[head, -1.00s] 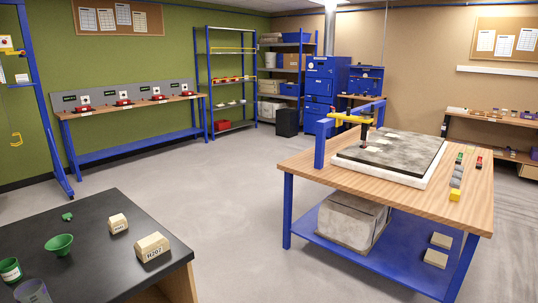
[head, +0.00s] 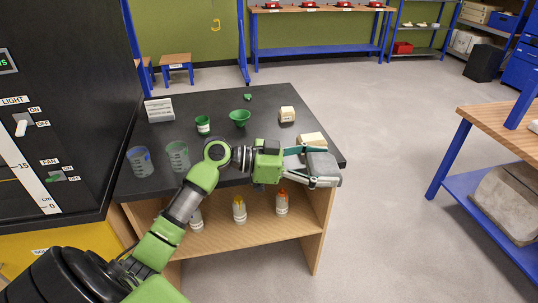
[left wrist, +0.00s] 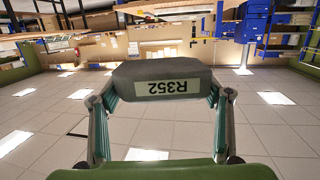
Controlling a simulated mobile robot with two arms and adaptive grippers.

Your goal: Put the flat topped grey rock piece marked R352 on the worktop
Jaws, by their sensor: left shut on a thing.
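The grey rock piece marked R352 (head: 321,167) is between the fingers of my left gripper (head: 318,165), at the front right corner of the black worktop (head: 262,103). Its contact with the worktop cannot be told. In the left wrist view the rock (left wrist: 163,73) shows a pale label reading R352 upside down, with the fingers of the left gripper (left wrist: 162,98) closed on its two ends. My right gripper is not in view.
A beige block (head: 311,139) lies just behind the held rock, another (head: 287,114) farther back. A green funnel (head: 240,117), a green-labelled jar (head: 203,125) and clear beakers (head: 177,155) stand left. Bottles (head: 239,209) stand on the shelf below.

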